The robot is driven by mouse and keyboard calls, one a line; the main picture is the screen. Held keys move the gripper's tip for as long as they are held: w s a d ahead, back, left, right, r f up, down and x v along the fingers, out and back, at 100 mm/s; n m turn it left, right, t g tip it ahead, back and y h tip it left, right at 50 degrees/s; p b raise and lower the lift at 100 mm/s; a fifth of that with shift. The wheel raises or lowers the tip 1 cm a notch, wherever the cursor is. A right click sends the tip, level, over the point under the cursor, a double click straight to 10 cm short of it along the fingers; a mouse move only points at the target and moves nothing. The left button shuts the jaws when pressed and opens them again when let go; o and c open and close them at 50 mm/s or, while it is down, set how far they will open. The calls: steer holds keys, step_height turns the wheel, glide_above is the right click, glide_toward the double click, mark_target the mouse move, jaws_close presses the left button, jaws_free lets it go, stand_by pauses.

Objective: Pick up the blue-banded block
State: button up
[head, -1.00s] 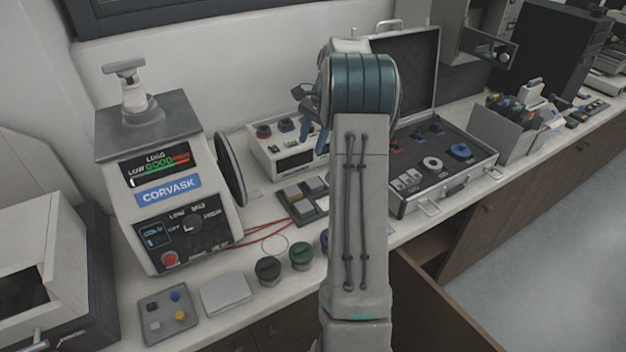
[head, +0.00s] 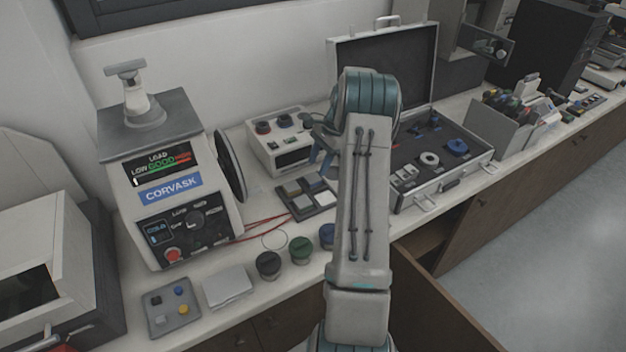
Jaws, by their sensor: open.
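A small dark tray (head: 287,201) with several small blocks lies on the bench, left of my arm. The blocks are too small for me to tell which has a blue band; a pale bluish block (head: 313,181) sits in the tray's back part. My gripper (head: 322,160), with blue fingers, is open above the back right of the tray, partly hidden by my own arm. It does not appear to hold anything.
A Corvask press (head: 170,190) stands at the left. A white control box (head: 290,155) is behind the tray, and an open case (head: 450,180) is to the right. Dark, green and blue round jars (head: 268,265) stand in front. Red wires (head: 265,222) lie left of the tray.

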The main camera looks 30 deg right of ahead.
mark_target(312, 178)
steer(key=p+x, duration=0.1)
steer(key=x, duration=0.4)
steer(key=shift+p, duration=0.4)
steer(key=c, duration=0.9)
steer(key=shift+r, duration=0.1)
steer(key=shift+c, duration=0.2)
